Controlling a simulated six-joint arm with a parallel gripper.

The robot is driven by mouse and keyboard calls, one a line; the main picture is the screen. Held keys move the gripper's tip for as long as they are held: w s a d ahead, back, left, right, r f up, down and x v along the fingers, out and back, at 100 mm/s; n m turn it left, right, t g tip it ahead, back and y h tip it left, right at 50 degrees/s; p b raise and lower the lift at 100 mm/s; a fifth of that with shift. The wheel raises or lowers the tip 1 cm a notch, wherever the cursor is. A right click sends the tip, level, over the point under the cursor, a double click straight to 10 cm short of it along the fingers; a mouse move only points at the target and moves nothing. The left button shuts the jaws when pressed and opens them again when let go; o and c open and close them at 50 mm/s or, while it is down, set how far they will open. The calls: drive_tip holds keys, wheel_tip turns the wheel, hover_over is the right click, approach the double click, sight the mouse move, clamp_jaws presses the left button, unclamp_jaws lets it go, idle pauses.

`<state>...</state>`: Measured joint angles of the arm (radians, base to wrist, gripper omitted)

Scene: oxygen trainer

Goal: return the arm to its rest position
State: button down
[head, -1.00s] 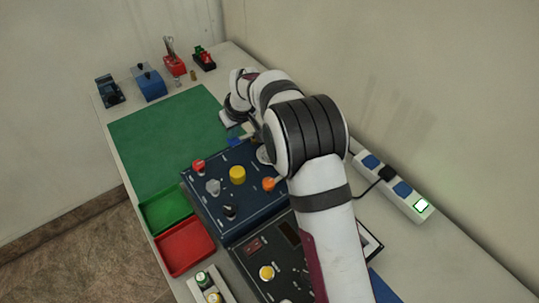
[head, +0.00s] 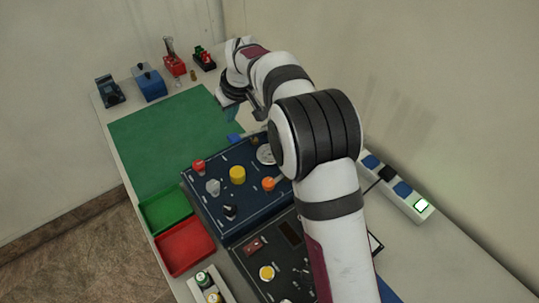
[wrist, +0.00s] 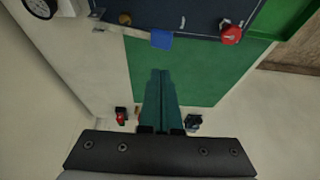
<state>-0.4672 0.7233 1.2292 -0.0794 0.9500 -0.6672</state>
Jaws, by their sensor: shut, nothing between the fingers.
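My gripper (head: 232,115) is above the far right part of the green mat in the head view, partly hidden by my arm. In the wrist view its teal fingers (wrist: 159,73) are together and hold nothing. They point over the green mat (wrist: 203,70), toward the blue panel. My arm reaches from the bottom of the head view toward the far end of the table.
The blue panel (head: 213,178) with knobs lies beside the green mat (head: 150,140). Green (head: 146,211) and red (head: 168,265) trays stand at the left edge. Several small devices stand at the far end. A power strip (head: 410,201) lies right of my arm.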

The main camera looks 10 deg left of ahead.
wheel_tip(320, 180, up, 2)
drive_tip(key=shift+r, duration=0.1)
idle(0.4)
drive_tip(key=s+d+r+m+h, duration=0.1)
drive_tip(key=s+d+r+m, duration=0.4)
drive_tip(key=s+d, duration=0.55)
drive_tip(key=s+d+f+m+g, duration=0.1)
drive_tip(key=s+d+m, duration=0.3)
drive_tip(key=s, duration=0.9)
drive_tip(key=s+d+f+m+g, duration=0.2)
drive_tip(key=s+d+m, duration=0.3)
drive_tip(key=s+d, duration=0.5)
drive_tip(key=s, duration=0.3)
drive_tip(key=shift+s+d+f+m+h, duration=0.25)
drive_tip(key=shift+s+m+h, duration=0.05)
drive_tip(key=shift+s, duration=0.1)
